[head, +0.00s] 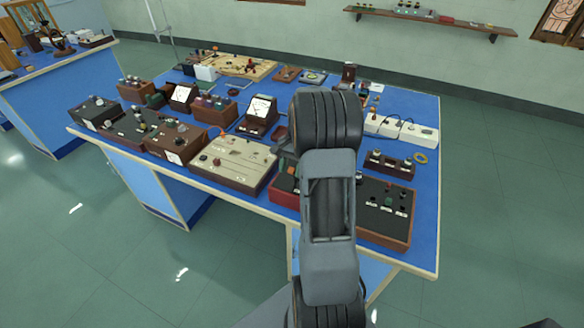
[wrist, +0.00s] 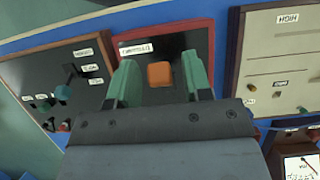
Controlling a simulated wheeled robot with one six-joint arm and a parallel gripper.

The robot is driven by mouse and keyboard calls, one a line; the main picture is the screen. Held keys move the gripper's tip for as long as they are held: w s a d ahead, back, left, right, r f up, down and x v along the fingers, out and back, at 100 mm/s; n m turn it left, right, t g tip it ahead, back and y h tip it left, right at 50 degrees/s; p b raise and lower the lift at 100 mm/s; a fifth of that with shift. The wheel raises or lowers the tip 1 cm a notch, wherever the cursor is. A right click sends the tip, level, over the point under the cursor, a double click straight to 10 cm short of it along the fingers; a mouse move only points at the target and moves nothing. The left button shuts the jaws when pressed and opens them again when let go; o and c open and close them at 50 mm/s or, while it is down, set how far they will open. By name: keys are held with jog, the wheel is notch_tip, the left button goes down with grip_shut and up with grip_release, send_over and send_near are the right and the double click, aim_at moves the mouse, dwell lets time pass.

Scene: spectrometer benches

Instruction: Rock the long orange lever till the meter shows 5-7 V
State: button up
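The orange lever (wrist: 159,75) shows in the wrist view as a squarish orange block on a black panel with a red frame (wrist: 208,38). My gripper (wrist: 159,60) has two green fingers, open on either side of the orange block with a gap on both sides. I cannot tell the fingers' height relative to it. In the head view, my arm hides the lever and most of the red box (head: 283,190). A meter with a white dial (head: 260,106) stands behind the boxes; its reading is too small to tell. A dial is partly visible in the wrist view's lower right corner (wrist: 300,167).
A beige panel box (head: 232,165) stands left of the red box, and a black panel box with a wooden frame (head: 384,208) stands right. Another meter (head: 182,95), a white power strip (head: 402,130) and several small boxes crowd the blue bench (head: 425,215). Floor is clear in front.

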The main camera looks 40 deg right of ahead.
grip_shut()
jog(key=shift+r, duration=0.1)
dwell(0.3)
